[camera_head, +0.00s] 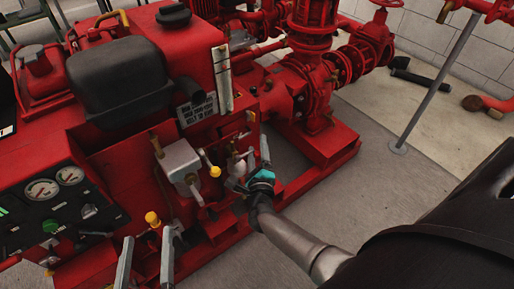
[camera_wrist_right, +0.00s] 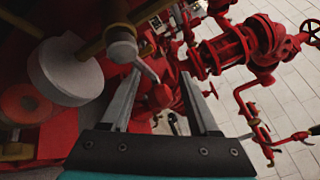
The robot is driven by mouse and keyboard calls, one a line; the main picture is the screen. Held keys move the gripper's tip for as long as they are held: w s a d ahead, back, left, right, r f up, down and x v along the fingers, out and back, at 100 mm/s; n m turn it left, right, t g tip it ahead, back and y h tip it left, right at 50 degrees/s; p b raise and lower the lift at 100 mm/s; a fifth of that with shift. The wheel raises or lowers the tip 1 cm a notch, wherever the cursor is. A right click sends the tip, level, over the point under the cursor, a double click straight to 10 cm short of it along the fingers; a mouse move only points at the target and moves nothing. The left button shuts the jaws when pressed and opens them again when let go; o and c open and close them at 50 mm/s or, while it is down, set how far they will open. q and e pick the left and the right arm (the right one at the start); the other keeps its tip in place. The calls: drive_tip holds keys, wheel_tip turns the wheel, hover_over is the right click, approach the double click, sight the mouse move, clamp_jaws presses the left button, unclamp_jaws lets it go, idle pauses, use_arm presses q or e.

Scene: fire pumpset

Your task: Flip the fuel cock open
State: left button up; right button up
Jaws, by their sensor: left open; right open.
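A small grey fitting with a short lever, which looks like the fuel cock (camera_wrist_right: 122,45), is at the upper left of the right wrist view. Its lever (camera_wrist_right: 147,71) slants down to the right, into the space between my right fingers. My right gripper (camera_wrist_right: 160,78) is open around the lever's end; I cannot tell whether they touch. In the head view, my right gripper (camera_head: 248,162) is at the engine's lower right side and partly hides small fittings there. My left gripper (camera_head: 147,245) is open and empty at the bottom, in front of the engine.
The red pumpset (camera_head: 150,40) fills the left, with a black tank (camera_head: 115,75) on top and a gauge panel (camera_head: 55,200) at lower left. A pale rounded part (camera_wrist_right: 65,72) stands close left of the lever. Red pipes (camera_head: 315,60) stand behind.

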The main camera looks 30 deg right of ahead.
drive_tip(key=shift+w+d, duration=0.2)
drive_tip(key=shift+w, duration=0.15)
clamp_jaws()
idle(0.5)
